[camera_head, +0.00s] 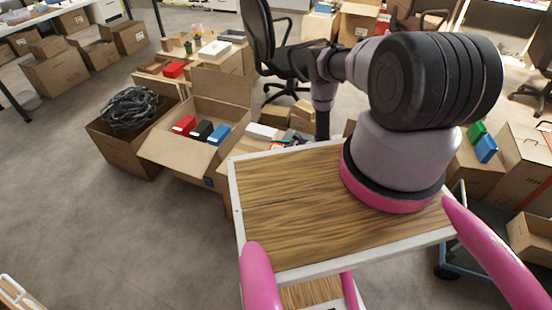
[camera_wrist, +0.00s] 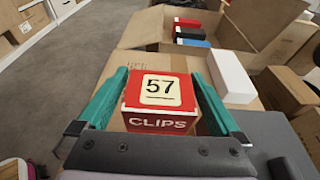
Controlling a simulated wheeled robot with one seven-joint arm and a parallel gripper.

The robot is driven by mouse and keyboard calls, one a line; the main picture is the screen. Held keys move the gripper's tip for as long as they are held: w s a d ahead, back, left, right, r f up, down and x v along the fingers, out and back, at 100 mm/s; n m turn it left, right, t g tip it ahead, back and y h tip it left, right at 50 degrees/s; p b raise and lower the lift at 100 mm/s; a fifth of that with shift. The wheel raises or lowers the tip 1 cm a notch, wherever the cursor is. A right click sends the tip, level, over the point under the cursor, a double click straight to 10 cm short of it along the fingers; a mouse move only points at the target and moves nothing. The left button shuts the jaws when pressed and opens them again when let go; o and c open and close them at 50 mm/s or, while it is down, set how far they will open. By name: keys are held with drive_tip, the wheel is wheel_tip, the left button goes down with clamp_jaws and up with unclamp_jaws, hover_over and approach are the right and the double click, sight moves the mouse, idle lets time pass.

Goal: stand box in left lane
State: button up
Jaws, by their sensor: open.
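A red box (camera_wrist: 158,98) marked "57" and "CLIPS" fills the space between the two teal fingers of my gripper (camera_wrist: 160,74) in the wrist view. The fingers stand open, one along each side of it. I cannot tell whether either finger touches it. A white box (camera_wrist: 231,76) lies just beyond the right finger, on a brown carton top; it also shows in the head view (camera_head: 262,131). An open carton (camera_head: 182,162) holds a red, a black and a blue box in a row. No marked left lane is clear to see.
A carton of black cables (camera_head: 130,108) stands left of the open carton. The open carton's raised flaps (camera_wrist: 150,33) lie ahead of my gripper. More cartons (camera_head: 505,175) stand at the right by a blue cart frame. The floor at the left is clear.

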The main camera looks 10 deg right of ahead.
drive_tip(key=shift+x, duration=0.8)
drive_tip(key=c, duration=1.5)
drive_tip(key=shift+c, duration=0.2)
drive_tip(key=shift+r, duration=0.15)
